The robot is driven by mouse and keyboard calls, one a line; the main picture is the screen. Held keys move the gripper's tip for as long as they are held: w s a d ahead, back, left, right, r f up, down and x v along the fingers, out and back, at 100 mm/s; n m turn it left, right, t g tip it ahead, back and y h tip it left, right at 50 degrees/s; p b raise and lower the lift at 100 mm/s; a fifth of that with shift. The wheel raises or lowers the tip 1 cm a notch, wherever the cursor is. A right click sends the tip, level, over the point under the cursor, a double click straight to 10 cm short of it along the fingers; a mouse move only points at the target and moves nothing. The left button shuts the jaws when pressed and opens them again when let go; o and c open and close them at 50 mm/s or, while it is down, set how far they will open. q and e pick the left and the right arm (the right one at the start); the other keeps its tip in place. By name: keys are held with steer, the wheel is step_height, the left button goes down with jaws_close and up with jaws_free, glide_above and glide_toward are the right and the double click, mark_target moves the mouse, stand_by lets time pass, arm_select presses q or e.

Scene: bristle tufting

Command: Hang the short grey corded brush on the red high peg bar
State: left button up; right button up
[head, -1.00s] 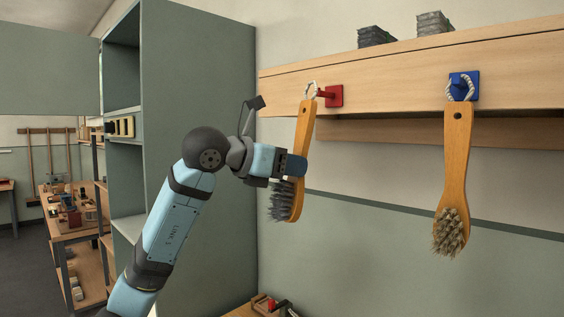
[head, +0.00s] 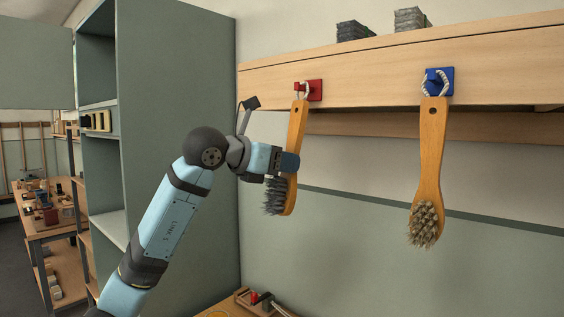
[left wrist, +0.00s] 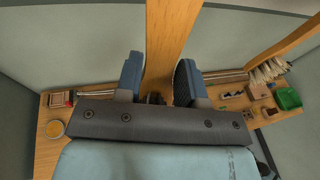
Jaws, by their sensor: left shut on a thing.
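The grey-bristled brush (head: 298,130) has a wooden handle and hangs bristles down, nearly upright. My left gripper (head: 288,163) is shut on it low on the handle, just above the grey bristles. In the left wrist view its handle (left wrist: 168,45) runs between the two blue fingers. The white cord at its top is at the red peg (head: 308,91) on the wooden bar and appears to loop around it. I cannot tell whether the cord bears the weight. My right gripper is not in view.
A second brush (head: 429,170) with pale bristles hangs by its cord from the blue peg (head: 440,82) to the right. The wooden bar (head: 380,85) carries grey blocks on top. A green cabinet (head: 180,150) stands at the left. A tray (head: 262,303) lies on a bench below.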

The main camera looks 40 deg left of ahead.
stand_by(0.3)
arm_select(q)
steer(key=o, duration=1)
steer(key=shift+s, duration=0.1)
steer(key=shift+b+v, duration=1)
steer(key=shift+v, duration=2.45)
